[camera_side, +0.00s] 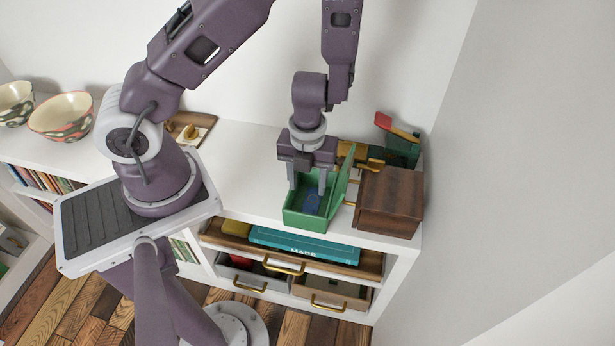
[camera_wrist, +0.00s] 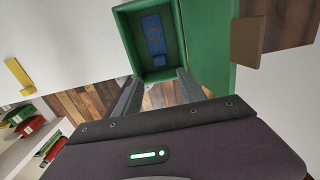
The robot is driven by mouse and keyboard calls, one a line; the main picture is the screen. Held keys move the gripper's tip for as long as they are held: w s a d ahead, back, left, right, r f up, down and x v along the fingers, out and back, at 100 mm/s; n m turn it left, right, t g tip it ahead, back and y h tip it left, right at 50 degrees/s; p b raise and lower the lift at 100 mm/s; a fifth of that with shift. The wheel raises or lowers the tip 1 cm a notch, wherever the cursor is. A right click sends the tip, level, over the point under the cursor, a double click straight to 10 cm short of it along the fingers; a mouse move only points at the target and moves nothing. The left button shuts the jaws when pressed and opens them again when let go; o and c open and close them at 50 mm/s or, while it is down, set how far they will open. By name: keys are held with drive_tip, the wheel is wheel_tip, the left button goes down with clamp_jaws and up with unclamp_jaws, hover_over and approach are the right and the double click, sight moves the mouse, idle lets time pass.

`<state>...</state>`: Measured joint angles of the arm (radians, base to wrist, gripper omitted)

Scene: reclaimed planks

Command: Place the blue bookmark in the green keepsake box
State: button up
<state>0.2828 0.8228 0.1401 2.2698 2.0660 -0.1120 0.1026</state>
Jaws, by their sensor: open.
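The green keepsake box (camera_side: 299,219) stands open on the white shelf top, its lid (camera_side: 342,182) raised on the right side. It also shows in the wrist view (camera_wrist: 122,24), with the lid (camera_wrist: 207,45) to its right. The blue bookmark (camera_side: 312,204) lies inside the box; in the wrist view the bookmark (camera_wrist: 153,36) rests on the box floor, apart from my fingers. My gripper (camera_side: 308,186) is open and empty over the box, fingers pointing down. In the wrist view my gripper's fingertips (camera_wrist: 158,76) are at the near wall of the box.
A dark wooden box (camera_side: 390,203) stands close to the right of the green box. Behind are a brass-coloured object (camera_side: 358,158) and a dark green container (camera_side: 402,150). An open drawer below holds a teal MAPS book (camera_side: 303,246).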

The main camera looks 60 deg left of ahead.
drive_tip(key=w+a+r+n+t+y, duration=0.1)
drive_tip(key=w+a+r+n+t, duration=0.1)
drive_tip(key=r+n, duration=0.4)
drive_tip(key=w+a+r+n+t+y, duration=0.1)
drive_tip(key=r+n+t, duration=0.15)
drive_tip(key=r, duration=0.55)
drive_tip(key=w+a+r+n+t+y, duration=0.1)
drive_tip(key=w+a+r+n+t, duration=0.1)
drive_tip(key=r+n, duration=0.5)
drive_tip(key=s+d+r+n+h, duration=0.1)
drive_tip(key=s+d+r+n, duration=0.2)
drive_tip(key=s, duration=0.5)
drive_tip(key=s+d+r+n+h, duration=0.2)
drive_tip(key=s+d+r+n, duration=0.2)
drive_tip(key=s+r+n, duration=0.2)
drive_tip(key=s+n+g, duration=0.1)
drive_tip(key=s+n, duration=0.1)
drive_tip(key=shift+s+d+r, duration=0.2)
drive_tip(key=shift+s+r, duration=0.1)
drive_tip(key=shift+s, duration=0.1)
drive_tip(key=shift+n, duration=0.25)
